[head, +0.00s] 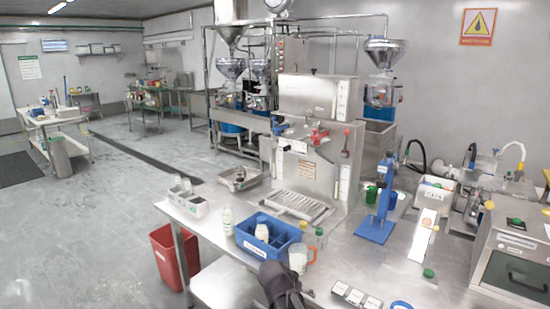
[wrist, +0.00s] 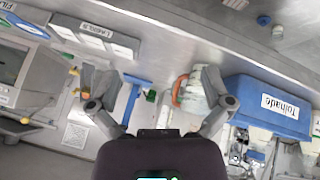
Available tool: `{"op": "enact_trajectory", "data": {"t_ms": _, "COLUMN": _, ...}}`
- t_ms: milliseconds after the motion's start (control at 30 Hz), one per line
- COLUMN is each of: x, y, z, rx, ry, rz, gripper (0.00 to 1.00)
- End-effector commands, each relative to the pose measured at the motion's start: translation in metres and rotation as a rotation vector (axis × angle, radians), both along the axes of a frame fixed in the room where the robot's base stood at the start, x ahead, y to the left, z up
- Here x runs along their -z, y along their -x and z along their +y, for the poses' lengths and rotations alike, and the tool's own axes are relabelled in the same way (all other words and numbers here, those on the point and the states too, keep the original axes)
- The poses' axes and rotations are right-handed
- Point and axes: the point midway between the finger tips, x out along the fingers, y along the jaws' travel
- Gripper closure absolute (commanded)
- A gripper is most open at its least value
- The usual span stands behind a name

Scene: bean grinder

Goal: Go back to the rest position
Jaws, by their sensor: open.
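My gripper (wrist: 148,82) is open in the wrist view, its two fingers spread wide with nothing held between them. In the head view my gripper (head: 284,290) is a dark shape at the bottom, in front of the steel table. A clear jug with an orange handle (head: 298,259) stands just behind it. The jug also shows in the wrist view (wrist: 190,95), beside the right finger; I cannot tell how far apart they are.
A blue divided crate (head: 247,243) holding a white bottle (head: 262,232) stands left of the jug. A blue stand (head: 375,228) and the steel grinder (head: 315,150) are behind. Small labelled boxes (head: 356,298) lie at the front. A red bin (head: 174,258) and open floor are left.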

Motion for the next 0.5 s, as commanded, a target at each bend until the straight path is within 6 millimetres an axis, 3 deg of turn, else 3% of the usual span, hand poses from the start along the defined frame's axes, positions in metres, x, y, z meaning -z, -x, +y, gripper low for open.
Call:
{"op": "enact_trajectory", "data": {"t_ms": 33, "x": -0.001, "y": 0.010, "z": -0.014, "rx": -0.004, "ry": -0.019, "rz": 0.047, "gripper": 0.00}}
{"op": "enact_trajectory", "data": {"t_ms": 200, "x": 0.006, "y": 0.037, "z": -0.045, "rx": -0.059, "ry": -0.101, "rz": 0.207, "gripper": 0.00}}
{"op": "enact_trajectory", "data": {"t_ms": 500, "x": 0.006, "y": 0.085, "z": -0.081, "rx": -0.208, "ry": -0.292, "rz": 0.413, "gripper": 0.00}}
